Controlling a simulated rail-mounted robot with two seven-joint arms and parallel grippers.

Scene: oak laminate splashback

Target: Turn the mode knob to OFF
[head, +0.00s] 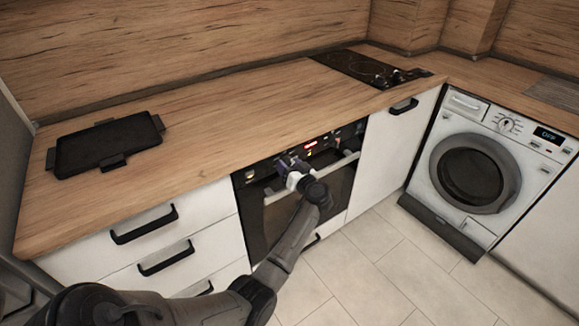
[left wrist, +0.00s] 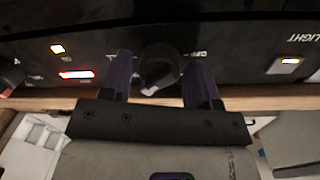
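The mode knob (left wrist: 160,68) is dark and round with a raised grip, on the black oven control panel (left wrist: 225,42). In the left wrist view it sits between the two purple-grey fingers of my left gripper (left wrist: 158,62). The fingers are spread, one on each side of it, with a narrow gap at the left; contact at the right cannot be told. Pale lettering that looks like OFF lies partly behind the right finger. In the head view my left gripper (head: 291,166) is at the oven front and hides the knob. My right gripper is not in view.
The oven handle (head: 340,164) crosses just below the panel. A red display (left wrist: 76,75) and lit buttons (left wrist: 290,61) flank the knob. A black tray (head: 108,145) lies on the wooden counter (head: 215,112). A hob (head: 350,66) and washing machine (head: 470,175) stand to the right.

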